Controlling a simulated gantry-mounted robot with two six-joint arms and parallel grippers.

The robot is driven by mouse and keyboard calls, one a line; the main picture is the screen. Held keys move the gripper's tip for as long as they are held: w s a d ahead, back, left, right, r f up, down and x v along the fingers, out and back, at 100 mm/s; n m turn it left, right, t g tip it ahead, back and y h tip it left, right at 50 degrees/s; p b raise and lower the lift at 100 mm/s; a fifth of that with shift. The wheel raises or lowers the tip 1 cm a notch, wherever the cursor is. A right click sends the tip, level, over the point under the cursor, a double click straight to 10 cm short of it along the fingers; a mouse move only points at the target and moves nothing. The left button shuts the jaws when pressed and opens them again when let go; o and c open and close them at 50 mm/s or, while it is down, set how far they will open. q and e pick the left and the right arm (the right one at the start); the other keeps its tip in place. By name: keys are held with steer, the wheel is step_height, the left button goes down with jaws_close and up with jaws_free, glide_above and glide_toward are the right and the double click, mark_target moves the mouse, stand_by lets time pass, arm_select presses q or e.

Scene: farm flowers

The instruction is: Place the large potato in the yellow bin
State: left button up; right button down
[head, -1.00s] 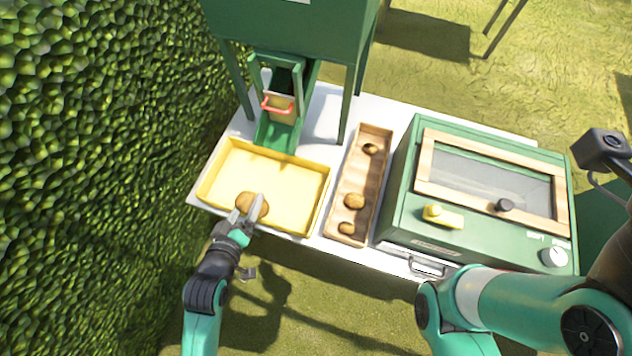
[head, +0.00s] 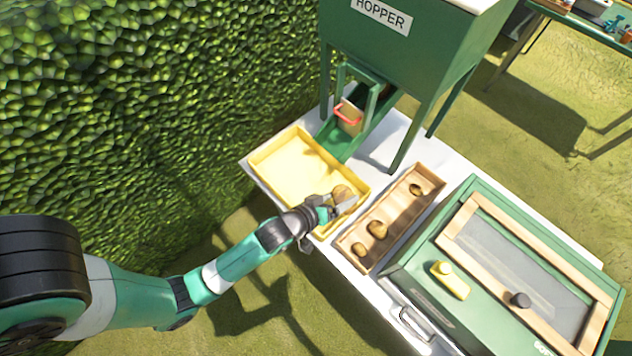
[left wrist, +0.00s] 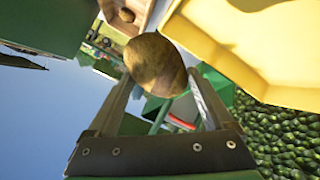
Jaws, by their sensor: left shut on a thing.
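The large potato (head: 344,193) is brown and rounded. My left gripper (head: 334,201) is shut on it, and the left wrist view shows the potato (left wrist: 155,65) between the two fingers. In the head view the potato overlaps the right end of the yellow bin (head: 272,146), beside the wooden tray. Its height relative to the bin's rim is hard to tell. The rest of the bin looks empty, and its yellow wall (left wrist: 230,55) fills the upper right of the left wrist view. My right gripper is not in view.
A wooden tray (head: 398,212) with three smaller potatoes stands just right of the bin. A green box with a framed window (head: 520,270) is at the right. A hedge borders the left.

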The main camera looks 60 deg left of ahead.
arm_select(q)
steer(key=a+f+b, duration=0.1)
steer(key=a+f, duration=0.1)
steer(key=a, duration=0.1)
steer(key=w+a+f+b, duration=0.1)
steer(key=a+f+b, duration=0.1)
steer(key=a+f, duration=0.1)
steer(key=a+f+b, duration=0.2)
steer(key=a+f, duration=0.1)
steer(key=a, duration=0.2)
steer(key=shift+w, duration=0.15)
steer(key=f+b, duration=0.1)
steer(key=f, duration=0.1)
steer(key=f+b, duration=0.1)
steer(key=f, duration=0.1)
steer(key=shift+w+a+f+b, duration=0.1)
steer(key=shift+a+b, duration=0.25)
steer(key=shift+a, duration=0.05)
